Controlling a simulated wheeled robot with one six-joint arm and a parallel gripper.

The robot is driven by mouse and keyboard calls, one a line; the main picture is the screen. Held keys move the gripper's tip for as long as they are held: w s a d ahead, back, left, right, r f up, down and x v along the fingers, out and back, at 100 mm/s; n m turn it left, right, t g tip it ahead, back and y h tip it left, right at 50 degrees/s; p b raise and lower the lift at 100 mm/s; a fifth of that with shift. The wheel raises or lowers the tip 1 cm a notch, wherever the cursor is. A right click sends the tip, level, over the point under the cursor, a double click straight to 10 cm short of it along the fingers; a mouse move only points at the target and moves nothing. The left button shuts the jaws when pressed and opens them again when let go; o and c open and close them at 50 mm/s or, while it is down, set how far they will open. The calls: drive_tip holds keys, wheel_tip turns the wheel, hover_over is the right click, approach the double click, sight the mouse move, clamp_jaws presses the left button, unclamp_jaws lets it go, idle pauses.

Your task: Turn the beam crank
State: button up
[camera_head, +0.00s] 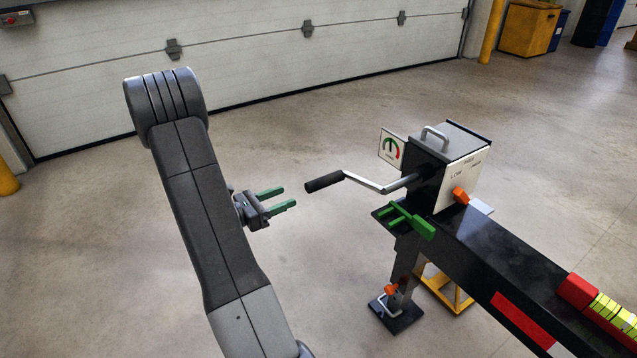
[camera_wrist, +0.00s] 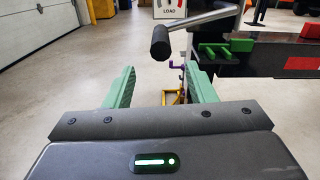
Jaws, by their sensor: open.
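The beam crank (camera_head: 366,182) is a silver bent rod with a black grip (camera_head: 324,182) pointing left from the dark gearbox (camera_head: 447,165) at the beam's end. My gripper (camera_head: 281,199), with green fingers, is open and empty, left of the black grip and apart from it. In the wrist view the black grip (camera_wrist: 160,43) is ahead, above and between my open fingers (camera_wrist: 160,90), with the silver crank arm (camera_wrist: 196,20) running right from it.
The black beam (camera_head: 500,245) runs to the lower right, with a green handle piece (camera_head: 412,221) and an orange knob (camera_head: 460,195) near its end. A leg with a foot plate (camera_head: 396,312) and a yellow stand (camera_head: 447,290) are below. The floor around my gripper is clear.

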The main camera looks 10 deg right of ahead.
sight(318, 184)
drive_tip(key=b+x, duration=0.1)
drive_tip(key=x, duration=1)
drive_tip(key=shift+d, duration=0.35)
drive_tip(key=shift+c, duration=0.4)
clamp_jaws()
